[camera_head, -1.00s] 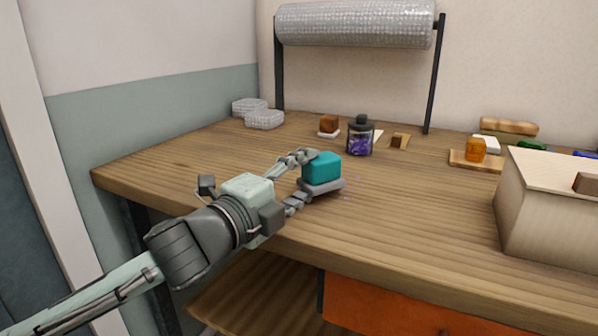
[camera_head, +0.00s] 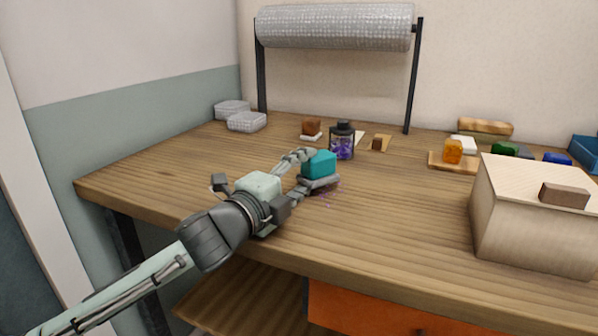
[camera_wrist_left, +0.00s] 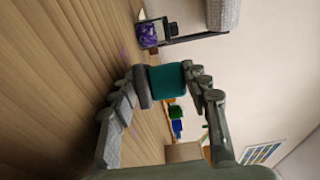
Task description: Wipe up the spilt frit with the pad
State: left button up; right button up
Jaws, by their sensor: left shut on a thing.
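The pad (camera_head: 319,165) is a teal block on a grey base. My left gripper (camera_head: 304,172) is shut on it, with one finger on each side, and holds it at or just above the wooden bench. The wrist view shows the teal pad (camera_wrist_left: 167,81) between the fingers of my left gripper (camera_wrist_left: 166,77). The spilt frit (camera_head: 325,196) is a thin scatter of purple specks on the wood just in front of the pad. Whether the pad touches the bench or covers more specks is hidden. My right gripper is not in view.
A dark-lidded jar of purple grains (camera_head: 342,143) stands close behind the pad. A pale box (camera_head: 505,220) stands at the right. The bench front (camera_head: 400,235) is clear.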

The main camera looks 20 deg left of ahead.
pick_arm(q)
jog(key=shift+w, duration=0.75)
jog(key=shift+p+x, duration=0.6)
jog(key=shift+x, duration=0.2)
jog(key=shift+w+f+p, duration=0.15)
jog(key=shift+w+p, duration=0.15)
jog(key=shift+w, duration=0.7)
jog(key=shift+d+p, duration=0.4)
jog(key=shift+d, duration=0.5)
jog(key=shift+d+p+v, duration=0.2)
jog(key=shift+v, duration=1.2)
jog(key=shift+d+p+v, duration=0.2)
jog(key=shift+v, duration=1.2)
jog(key=shift+d+v, duration=0.15)
jog(key=shift+v, duration=0.75)
jog(key=shift+d+v, duration=0.2)
jog(key=shift+v, duration=0.75)
jog(key=shift+d+v, duration=0.15)
jog(key=shift+v, duration=0.75)
